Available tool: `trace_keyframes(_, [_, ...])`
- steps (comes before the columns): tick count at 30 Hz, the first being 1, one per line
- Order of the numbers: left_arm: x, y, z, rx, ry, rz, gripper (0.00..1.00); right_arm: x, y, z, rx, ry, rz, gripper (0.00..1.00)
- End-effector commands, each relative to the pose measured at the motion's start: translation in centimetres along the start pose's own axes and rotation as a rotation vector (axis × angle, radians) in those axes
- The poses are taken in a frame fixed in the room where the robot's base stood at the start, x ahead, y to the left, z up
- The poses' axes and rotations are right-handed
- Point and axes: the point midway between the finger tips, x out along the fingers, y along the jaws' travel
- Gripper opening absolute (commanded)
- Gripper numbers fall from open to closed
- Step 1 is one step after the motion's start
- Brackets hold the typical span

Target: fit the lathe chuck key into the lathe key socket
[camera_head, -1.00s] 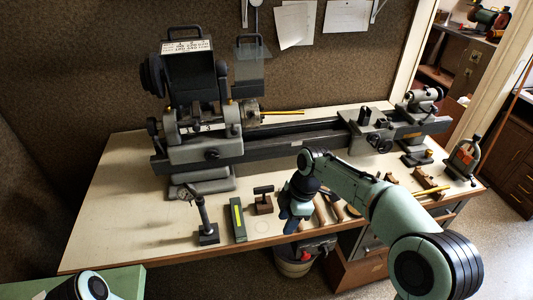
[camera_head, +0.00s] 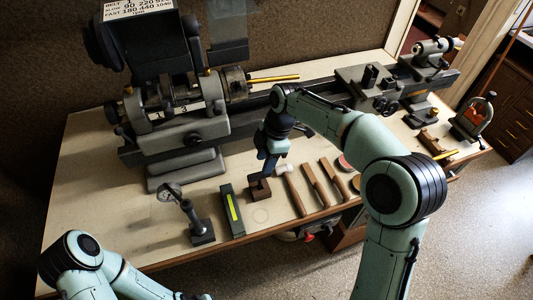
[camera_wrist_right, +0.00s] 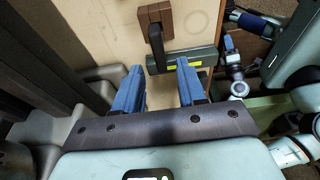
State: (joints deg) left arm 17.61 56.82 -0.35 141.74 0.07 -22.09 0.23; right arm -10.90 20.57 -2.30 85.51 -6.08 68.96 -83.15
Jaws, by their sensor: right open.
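The lathe chuck key is a dark T-shaped tool; in the right wrist view the key (camera_wrist_right: 157,46) stands at a small wooden block (camera_wrist_right: 182,18). In the head view the block (camera_head: 259,190) lies near the table's front, and my right gripper (camera_head: 266,163) hides most of the key. In the wrist view my right gripper (camera_wrist_right: 160,70) is open, its blue fingers apart, with the key just ahead of the gap. The lathe chuck (camera_head: 236,83) is at the back; its key socket is too small to make out. My left arm shows lower left; its jaws are unclear.
A green box with a yellow stripe (camera_head: 232,212) and a dial gauge stand (camera_head: 200,230) are left of the block. Wooden-handled tools (camera_head: 318,184) lie to its right. The lathe bed (camera_head: 310,105) runs behind. The front left tabletop is clear.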

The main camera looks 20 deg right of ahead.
Motion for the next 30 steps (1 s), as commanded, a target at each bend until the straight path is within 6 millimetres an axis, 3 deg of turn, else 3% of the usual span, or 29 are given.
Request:
trace_keyframes(6, [2.2, -1.2, 1.2, -0.006, -0.016, -0.006, 0.43, 3.1, -0.1, 0.1, 0.001, 0.0, -0.003, 0.4])
trace_keyframes(15, [3.8, -2.0, 1.9, -0.009, -0.026, -0.009, 0.43, 6.2, -0.1, 0.1, 0.0, 0.0, -0.002, 0.4])
trace_keyframes(27, [4.0, -2.1, 2.0, -0.01, -0.028, -0.01, 0.43, 6.9, 0.0, 0.0, 0.0, 0.0, 0.001, 0.4])
trace_keyframes(28, [4.0, -2.1, 2.0, -0.01, -0.028, -0.01, 0.43, 6.9, 0.0, 0.0, 0.0, 0.0, 0.001, 0.37])
trace_keyframes(30, [4.0, -2.1, 1.9, -0.01, -0.028, -0.01, 0.43, 6.9, 0.0, 0.0, 0.0, 0.0, 0.001, 0.14])
